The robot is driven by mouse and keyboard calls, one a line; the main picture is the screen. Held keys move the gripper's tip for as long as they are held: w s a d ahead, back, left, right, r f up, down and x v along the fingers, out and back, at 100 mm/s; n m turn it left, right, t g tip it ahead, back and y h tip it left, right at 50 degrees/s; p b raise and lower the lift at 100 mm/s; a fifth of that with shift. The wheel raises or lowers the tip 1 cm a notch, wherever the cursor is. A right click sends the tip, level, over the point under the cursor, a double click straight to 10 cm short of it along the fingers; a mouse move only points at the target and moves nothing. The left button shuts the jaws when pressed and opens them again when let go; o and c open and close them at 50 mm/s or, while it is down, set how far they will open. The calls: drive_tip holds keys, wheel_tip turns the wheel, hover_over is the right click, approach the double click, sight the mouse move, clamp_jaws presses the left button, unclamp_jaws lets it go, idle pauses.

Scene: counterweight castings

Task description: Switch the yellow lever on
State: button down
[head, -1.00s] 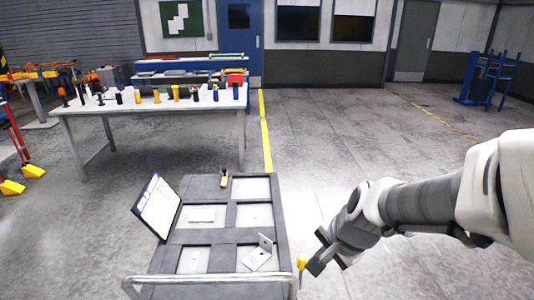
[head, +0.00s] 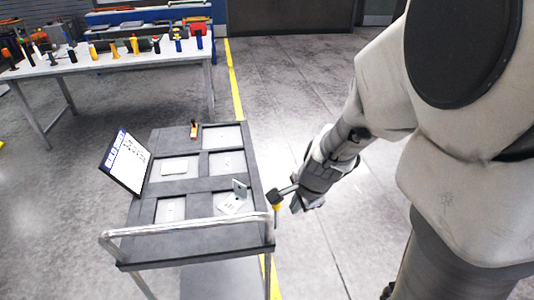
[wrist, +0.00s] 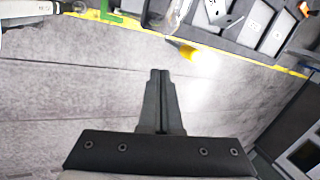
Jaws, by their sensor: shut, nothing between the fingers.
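The yellow lever (head: 277,208) is small and sits at the right edge of the grey cart, near the front corner by the rail. In the wrist view the yellow lever (wrist: 183,48) lies beyond my fingertips and slightly to their right. My gripper (head: 275,196) is beside the cart's right edge, close to the lever. In the wrist view my gripper (wrist: 160,72) has its fingers together with nothing between them, and a gap shows between fingertips and lever. I cannot tell the lever's on or off position.
The grey cart (head: 188,238) has recessed compartments with metal plates, a tilted white sign (head: 126,163), a small red-and-yellow item (head: 194,130) and a front rail (head: 185,224). A workbench (head: 105,60) with several coloured tools stands behind left.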

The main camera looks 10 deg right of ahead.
drive_tip(key=b, duration=0.6)
approach(276, 213)
drive_tip(key=s+d+f, duration=0.1)
drive_tip(key=s+f, duration=0.2)
drive_tip(key=shift+w+a+r+p, duration=0.15)
drive_tip(key=shift+w+p, duration=0.1)
drive_tip(key=shift+w, duration=0.35)
drive_tip(key=shift+w+a+f+p, duration=0.1)
drive_tip(key=shift+w+a+p, duration=0.1)
drive_tip(key=shift+w, duration=0.45)
drive_tip(key=shift+w+a+r+p, duration=0.1)
drive_tip(key=shift+w+p, duration=0.15)
drive_tip(key=shift+w, duration=0.35)
drive_tip(key=shift+r+p, duration=0.1)
drive_tip(key=shift+p, duration=0.2)
